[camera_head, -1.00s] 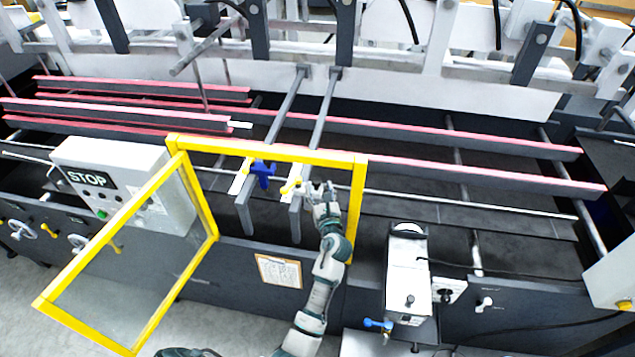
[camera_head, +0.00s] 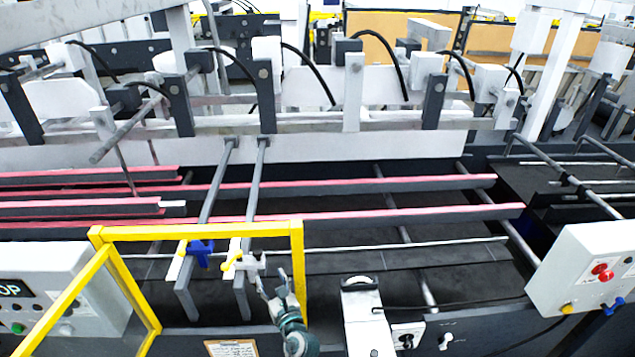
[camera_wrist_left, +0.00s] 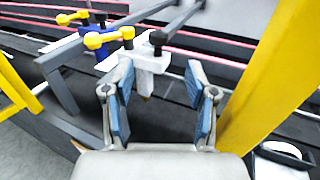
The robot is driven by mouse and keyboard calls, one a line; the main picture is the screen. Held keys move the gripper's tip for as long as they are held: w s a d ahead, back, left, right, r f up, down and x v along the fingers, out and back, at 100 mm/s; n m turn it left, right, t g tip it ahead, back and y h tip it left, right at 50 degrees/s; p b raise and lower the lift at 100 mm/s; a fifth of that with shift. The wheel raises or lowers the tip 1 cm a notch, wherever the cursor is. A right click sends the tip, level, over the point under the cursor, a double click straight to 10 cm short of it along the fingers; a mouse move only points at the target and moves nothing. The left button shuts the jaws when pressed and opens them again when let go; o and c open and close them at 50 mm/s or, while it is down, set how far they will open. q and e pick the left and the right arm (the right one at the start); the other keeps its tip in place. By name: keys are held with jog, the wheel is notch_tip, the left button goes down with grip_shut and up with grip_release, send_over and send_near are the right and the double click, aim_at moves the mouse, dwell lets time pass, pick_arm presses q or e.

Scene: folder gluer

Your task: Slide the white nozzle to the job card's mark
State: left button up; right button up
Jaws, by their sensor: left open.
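The white nozzle (camera_head: 252,264) with a yellow knob sits at the near end of the right one of two grey bars. In the left wrist view the white nozzle (camera_wrist_left: 146,62) is just beyond the fingertips. My left gripper (camera_head: 273,281) is on its near right side. The left wrist view shows my left gripper (camera_wrist_left: 160,85) open, blue pads apart, nothing between them. The job card (camera_head: 232,349) is on the machine's front, cut off by the lower edge; its mark cannot be read. My right gripper is not in view.
A blue nozzle (camera_head: 201,252) sits on the left bar. A yellow guard frame (camera_head: 299,262) stands around the bars' near ends, its right post close to my left gripper. A white device (camera_head: 362,312) stands to the right. Red-topped rails (camera_head: 400,214) run behind.

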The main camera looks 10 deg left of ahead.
pick_arm(q)
jog(key=s+a+f+n+g+h, duration=0.2)
jog(key=s+f+n+g+h, duration=0.1)
jog(key=s+f+n, duration=0.55)
jog(key=s+a+f+n+g+h, duration=0.2)
jog(key=s+f+n+g, duration=0.1)
jog(key=s+f+n, duration=0.5)
jog(key=s+d+f+n+g+h, duration=0.25)
jog(key=s+n, duration=0.25)
jog(key=s, duration=0.3)
jog(key=s+d+f+n+g+h, duration=0.25)
jog(key=s+d+n+h, duration=0.2)
jog(key=s, duration=0.35)
notch_tip(320, 180, down, 28)
jog(key=s+g+y, duration=0.1)
jog(key=s, duration=0.2)
jog(key=s+a+f+g+b, duration=0.1)
jog(key=s+a+f, duration=0.2)
jog(key=s+f, duration=1.3)
jog(key=shift+s+a+f+b, duration=0.2)
jog(key=shift+s+f+b, duration=0.1)
jog(key=shift+s, duration=0.15)
